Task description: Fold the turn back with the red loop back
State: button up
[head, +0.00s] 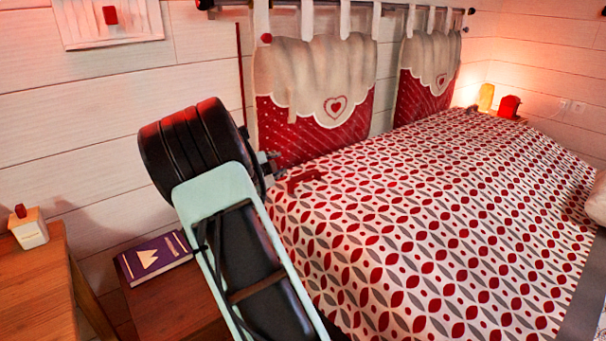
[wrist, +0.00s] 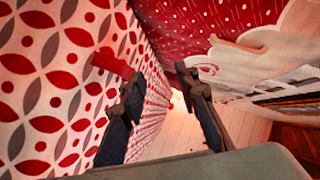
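The bed cover (head: 420,230), white with red and grey leaf shapes, spreads over the bed; it fills the left of the wrist view (wrist: 60,90). A small red piece (head: 305,178), which looks like the red loop, stands at the cover's far left edge. It also shows in the wrist view (wrist: 112,65), just past the tip of my left finger; I cannot tell whether they touch. My gripper (head: 270,163) is beside that edge, left of the red piece, partly hidden by my arm. In the wrist view my gripper (wrist: 158,80) has its fingers apart, with nothing clearly between them. The turn back's outline cannot be told from the cover.
Red and cream heart curtains (head: 320,100) hang behind the bed, close to my gripper. A wooden bedside table (head: 170,305) with a purple book (head: 155,257) stands below my arm. A wooden surface (head: 35,285) with a small box (head: 28,228) is at the left.

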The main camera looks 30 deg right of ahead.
aim_at(302, 177)
jog(key=d+f+h, duration=0.1)
jog(key=f, duration=0.1)
jog(key=s+f+m+g+h, duration=0.1)
jog(key=f, duration=0.1)
jog(key=d+f+g+h, duration=0.1)
jog(key=f, duration=0.2)
jog(key=shift+s+d+m, duration=0.25)
jog(key=shift+d+m, duration=0.05)
jog(key=shift+m, duration=0.1)
jog(key=shift+g, duration=0.3)
jog(key=b+x, duration=0.1)
jog(key=x, duration=0.9)
jog(key=shift+w+d+b, duration=0.15)
jog(key=shift+d+b, duration=0.15)
grip_shut()
